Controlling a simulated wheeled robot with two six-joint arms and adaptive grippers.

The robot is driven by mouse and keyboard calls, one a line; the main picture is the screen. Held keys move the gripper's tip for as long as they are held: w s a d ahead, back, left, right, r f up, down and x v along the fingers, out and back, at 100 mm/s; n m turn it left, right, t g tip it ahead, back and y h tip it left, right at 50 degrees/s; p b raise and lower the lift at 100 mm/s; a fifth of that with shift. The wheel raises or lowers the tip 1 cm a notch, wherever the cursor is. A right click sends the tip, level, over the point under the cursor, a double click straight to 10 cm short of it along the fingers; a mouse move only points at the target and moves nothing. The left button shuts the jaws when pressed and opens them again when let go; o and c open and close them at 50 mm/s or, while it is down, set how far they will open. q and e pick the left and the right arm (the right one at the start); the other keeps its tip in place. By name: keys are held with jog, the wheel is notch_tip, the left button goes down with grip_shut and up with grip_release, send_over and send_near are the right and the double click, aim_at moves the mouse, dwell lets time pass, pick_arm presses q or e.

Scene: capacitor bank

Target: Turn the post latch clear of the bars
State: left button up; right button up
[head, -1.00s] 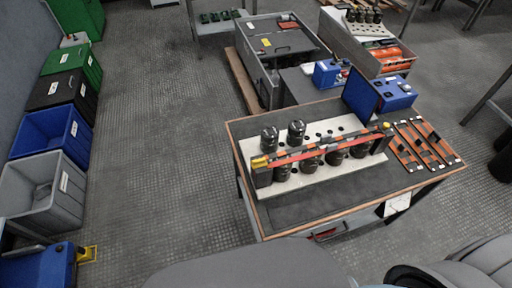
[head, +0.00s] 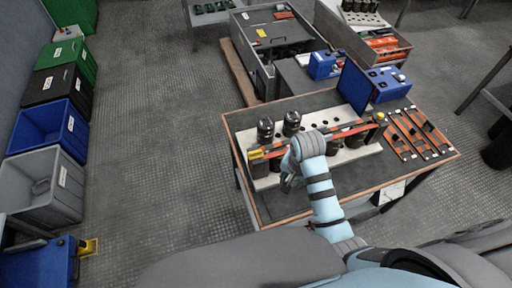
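A bank of dark cylindrical capacitors (head: 265,132) stands on a white perforated board (head: 240,138) on the table. A long red-orange bar (head: 340,134) runs across the bank between two dark end posts. A yellow piece (head: 257,155), perhaps the post latch, sits on top of the left post, at the bar's left end. A small yellow knob (head: 380,117) shows at the right end. My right gripper (head: 288,184) is low in front of the bank, right of the left post. It is small and partly hidden by my wrist, so its opening is unclear. My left gripper is out of view.
Several orange bars (head: 412,136) lie at the table's right. A blue case (head: 387,84) and an upright blue panel (head: 354,87) stand at the back right. The table's (head: 284,212) front left is clear. Bins (head: 52,128) line the left wall.

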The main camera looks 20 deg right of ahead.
jog(key=w+a+r+m, duration=0.4)
jog(key=w+r, duration=0.2)
jog(key=w, duration=0.2)
jog(key=m+g, duration=0.2)
jog(key=m, duration=0.2)
send_near(256, 151)
notch_tip(256, 151, down, 8)
jog(key=b, duration=0.2)
jog(key=shift+s+f+b, duration=0.1)
jog(key=shift+f+b, duration=0.15)
jog(key=shift+b, duration=0.15)
grip_shut()
